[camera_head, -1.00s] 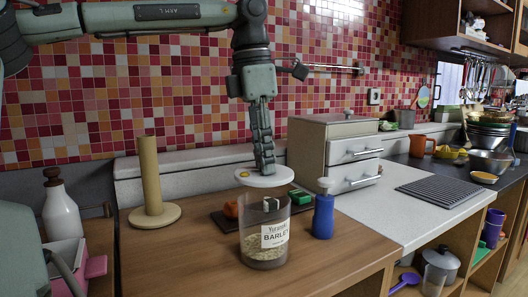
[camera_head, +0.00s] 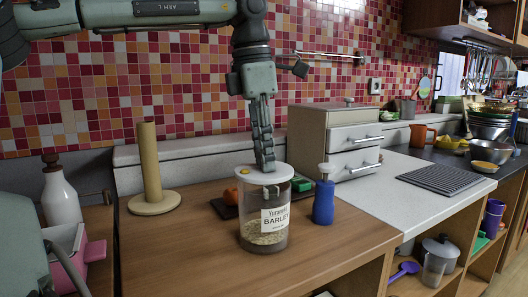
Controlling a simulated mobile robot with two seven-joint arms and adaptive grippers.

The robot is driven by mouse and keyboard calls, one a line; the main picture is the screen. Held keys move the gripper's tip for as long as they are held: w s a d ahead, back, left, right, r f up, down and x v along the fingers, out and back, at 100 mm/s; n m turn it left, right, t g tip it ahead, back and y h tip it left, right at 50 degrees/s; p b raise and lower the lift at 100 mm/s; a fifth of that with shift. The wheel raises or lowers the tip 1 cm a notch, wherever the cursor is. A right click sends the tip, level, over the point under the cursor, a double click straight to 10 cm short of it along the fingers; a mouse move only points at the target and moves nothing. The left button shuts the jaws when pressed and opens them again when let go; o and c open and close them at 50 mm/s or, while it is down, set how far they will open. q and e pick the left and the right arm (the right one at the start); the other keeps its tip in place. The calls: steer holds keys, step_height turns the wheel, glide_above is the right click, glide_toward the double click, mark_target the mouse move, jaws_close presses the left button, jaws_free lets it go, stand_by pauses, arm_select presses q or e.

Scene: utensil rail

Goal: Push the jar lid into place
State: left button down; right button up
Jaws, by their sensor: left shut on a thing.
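A small yellow spot shows on the lid's top beside the fingers. My right gripper is not in view.
A blue bottle (camera_head: 323,201) stands close right of the jar. Behind the jar, a dark board (camera_head: 224,208) holds orange and green items. A wooden paper-towel stand (camera_head: 152,180) is to the left, and a drawer box (camera_head: 335,140) behind right. Counter in front is clear.

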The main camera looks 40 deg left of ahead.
arm_select(q)
steer(key=shift+f+b, duration=0.55)
steer(key=shift+f, duration=0.5)
steer(key=c, duration=1.1)
jaws_free()
steer(key=shift+c, duration=0.2)
steer(key=shift+r, duration=0.1)
steer(key=r, duration=0.4)
steer(key=s+r, duration=0.1)
steer(key=r, duration=0.6)
steer(key=shift+s+a+r, duration=0.15)
steer(key=shift+a+r, duration=0.2)
steer(key=shift+r, duration=0.05)
